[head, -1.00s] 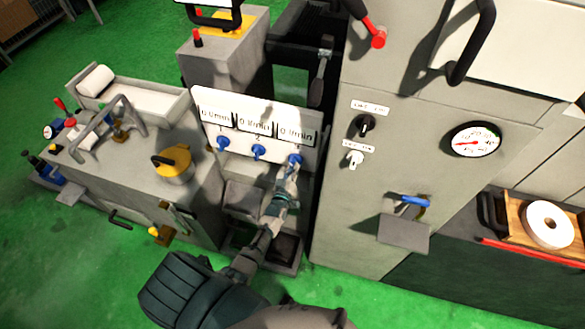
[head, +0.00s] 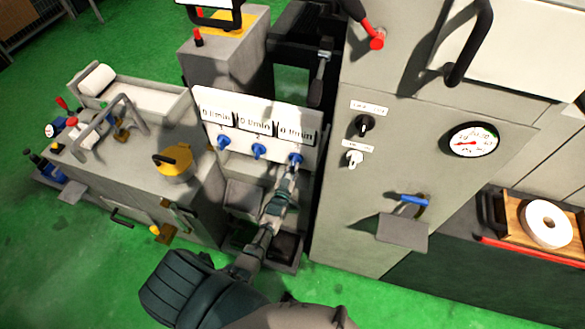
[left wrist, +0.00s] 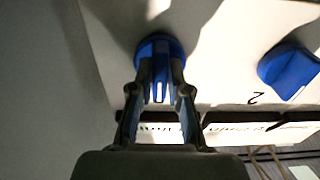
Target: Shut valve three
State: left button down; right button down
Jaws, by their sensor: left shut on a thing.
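A white panel (head: 235,117) carries three blue valve knobs in a row, each under a display reading 0 l/min. Valve three (head: 296,160) is the rightmost knob in the head view. My left gripper (head: 292,170) reaches up to it from below. In the left wrist view the fingers of my left gripper (left wrist: 159,95) are shut on the blue knob of valve three (left wrist: 160,48), one finger on each side of its grip. Valve two (head: 259,151) is the middle knob; it also shows in the left wrist view (left wrist: 290,70). Valve one (head: 223,142) is on the left. My right gripper is not in view.
A grey cabinet (head: 345,215) with black and white switches, a gauge (head: 473,140) and a blue-handled valve (head: 412,200) stands close to the right of the panel. A grey tank with a yellow-topped part (head: 174,163) stands at the left. Green floor (head: 60,250) is open at the lower left.

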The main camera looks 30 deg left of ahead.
pick_arm(q)
jog(key=shift+s+d+f, duration=0.1)
jog(key=shift+s+f, duration=0.1)
jog(key=shift+f, duration=0.3)
jog(key=c, duration=1.1)
grip_release()
jog(key=shift+w, duration=0.1)
jog(key=shift+w+r, duration=0.1)
jog(key=shift+w, duration=0.05)
jog(key=v, duration=1.2)
